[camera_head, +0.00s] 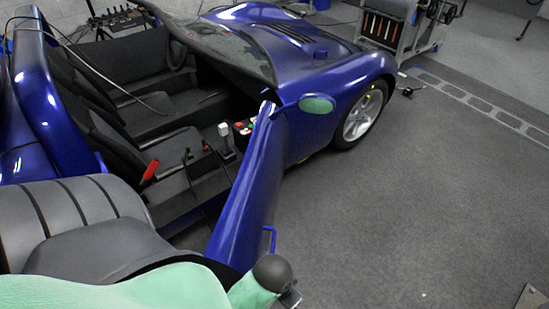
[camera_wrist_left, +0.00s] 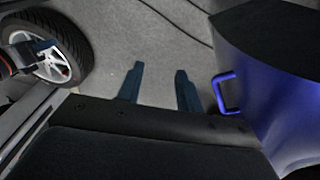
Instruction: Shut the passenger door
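The blue car's passenger door (camera_head: 245,185) stands open, swung out from the body beside the seats and the side mirror. A small blue bar handle (camera_head: 270,238) sticks out of its outer face near its free edge. In the left wrist view the door (camera_wrist_left: 275,85) is at the right, with the handle (camera_wrist_left: 227,92) on its near side. My left gripper (camera_wrist_left: 160,85) is open and empty. Its two dark fingers are left of the handle, apart from it. In the head view my left wrist is at the bottom, by the door's free edge.
The front wheel (camera_head: 362,115) and side mirror (camera_head: 316,104) are beyond the door. A tool cart (camera_head: 395,25) stands at the back. Grey floor (camera_head: 400,220) to the right is mostly clear. A wheel (camera_wrist_left: 50,50) and dark cables (camera_wrist_left: 170,20) show in the left wrist view.

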